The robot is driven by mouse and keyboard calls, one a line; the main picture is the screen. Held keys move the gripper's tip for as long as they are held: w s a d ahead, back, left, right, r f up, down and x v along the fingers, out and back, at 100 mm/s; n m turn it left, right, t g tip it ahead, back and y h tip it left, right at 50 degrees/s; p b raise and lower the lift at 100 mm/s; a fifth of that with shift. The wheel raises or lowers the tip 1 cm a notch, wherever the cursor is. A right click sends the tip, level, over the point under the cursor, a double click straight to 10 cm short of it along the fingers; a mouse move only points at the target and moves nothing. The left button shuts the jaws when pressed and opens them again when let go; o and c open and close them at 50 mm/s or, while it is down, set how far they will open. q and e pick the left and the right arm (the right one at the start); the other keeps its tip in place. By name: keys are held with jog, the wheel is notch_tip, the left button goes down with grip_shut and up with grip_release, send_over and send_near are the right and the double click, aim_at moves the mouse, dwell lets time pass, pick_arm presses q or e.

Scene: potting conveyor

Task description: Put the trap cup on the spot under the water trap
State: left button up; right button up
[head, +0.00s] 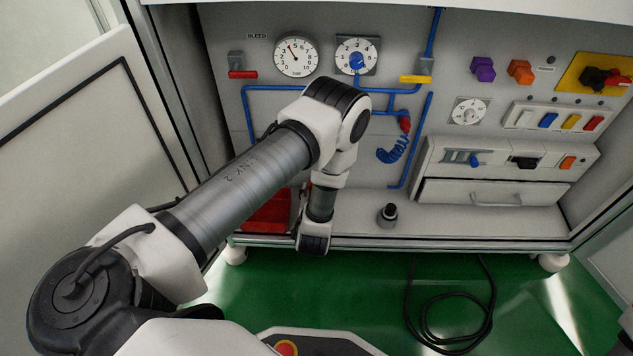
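My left arm reaches in from the left across the front of the cabinet. Its wrist hangs before the front edge of the shelf; the gripper's fingers are hidden, so what it holds cannot be told. A small dark, round, cup-like thing (388,215) with a greyish top stands upright on the shelf, right of my wrist and apart from it. It may be the trap cup, but I cannot tell for sure. I cannot make out the water trap or the spot under it; my arm covers part of the panel and shelf. My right gripper is not in view.
A red tray (266,213) lies left of my wrist, partly covered. A drawer unit (495,192) stands right. The shelf (445,222) between is largely clear. A black cable (410,300) lies on the green floor.

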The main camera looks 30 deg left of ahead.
pick_arm(q)
jog(key=shift+r, duration=0.15)
jog(key=shift+f, duration=0.25)
jog(key=o, duration=1)
jog(key=shift+r, duration=0.15)
jog(key=shift+s+d+r, duration=0.15)
jog(key=shift+s+r, duration=0.05)
jog(key=shift+r, duration=0.05)
jog(key=p+v, duration=0.5)
jog(key=v, duration=0.6)
jog(key=shift+s+d+p, duration=0.1)
jog(key=shift+s+p, duration=0.15)
jog(key=shift+p, duration=0.15)
